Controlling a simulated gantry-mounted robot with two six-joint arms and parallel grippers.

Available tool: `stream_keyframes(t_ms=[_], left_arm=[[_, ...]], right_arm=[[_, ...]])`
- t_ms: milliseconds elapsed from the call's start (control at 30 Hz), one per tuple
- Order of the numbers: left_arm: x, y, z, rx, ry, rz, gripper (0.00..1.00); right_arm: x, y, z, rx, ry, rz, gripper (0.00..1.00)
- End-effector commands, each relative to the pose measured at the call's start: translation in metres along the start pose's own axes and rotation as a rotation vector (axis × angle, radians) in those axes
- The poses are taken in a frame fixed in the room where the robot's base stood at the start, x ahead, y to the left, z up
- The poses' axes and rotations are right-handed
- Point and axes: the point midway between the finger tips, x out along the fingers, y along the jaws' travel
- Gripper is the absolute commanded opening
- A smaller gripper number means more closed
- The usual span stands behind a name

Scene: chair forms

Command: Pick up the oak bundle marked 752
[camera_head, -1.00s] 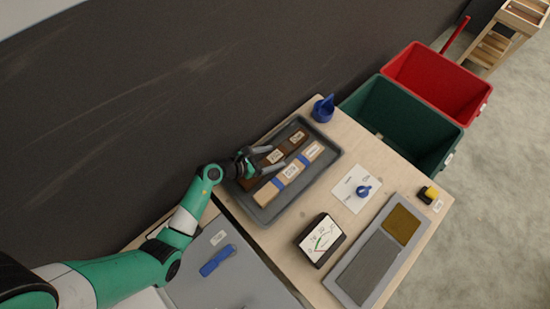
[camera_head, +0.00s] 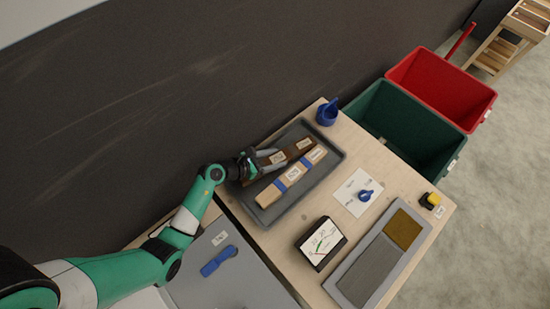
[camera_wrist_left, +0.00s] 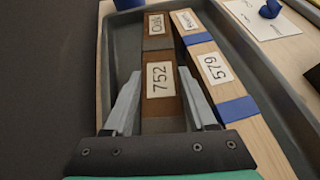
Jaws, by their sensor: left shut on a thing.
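The dark brown oak bundle (camera_head: 291,151) has white labels and lies in the grey tray. In the left wrist view the oak bundle (camera_wrist_left: 156,110) shows the labels "752" and "Oak". My left gripper (camera_head: 273,158) is shut on it, with one finger along each long side. The fingers also show in the left wrist view (camera_wrist_left: 159,82). I cannot tell any gap between the bundle and the tray floor. A paler bundle marked 579 (camera_head: 269,195), with blue bands, lies close beside it; it also shows in the left wrist view (camera_wrist_left: 243,130).
The grey tray (camera_head: 334,167) has raised walls around both bundles. On the table are a blue holder (camera_head: 327,112), a white card (camera_head: 350,190) with a blue item, a dial gauge (camera_head: 321,243) and a two-part panel (camera_head: 370,272). Green (camera_head: 414,134) and red (camera_head: 446,87) bins stand beyond.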

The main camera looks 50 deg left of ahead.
Motion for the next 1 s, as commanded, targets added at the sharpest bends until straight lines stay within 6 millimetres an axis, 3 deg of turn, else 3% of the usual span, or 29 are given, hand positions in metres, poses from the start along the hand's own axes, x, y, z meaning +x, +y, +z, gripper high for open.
stream_keyframes(t_ms=[133,267,400,700,1000], left_arm=[[-0.014,0.001,0.027,0.003,-0.005,0.001,0.0],[-0.038,-0.016,0.042,0.003,-0.003,-0.001,0.0],[-0.075,-0.04,0.067,0.004,-0.004,-0.002,0.0],[-0.129,-0.095,0.065,0.003,-0.003,-0.002,0.0],[-0.139,-0.106,0.064,0.001,-0.004,0.001,0.0]], right_arm=[[0.014,0.0,-0.013,0.0,0.0,0.0,0.5],[0.028,0.0,-0.026,0.0,0.0,0.0,0.5],[0.046,0.0,-0.043,0.0,0.0,0.0,0.5],[0.06,0.0,-0.055,0.0,0.0,0.0,0.5],[0.061,0.0,-0.057,0.0,0.0,0.0,0.5]])
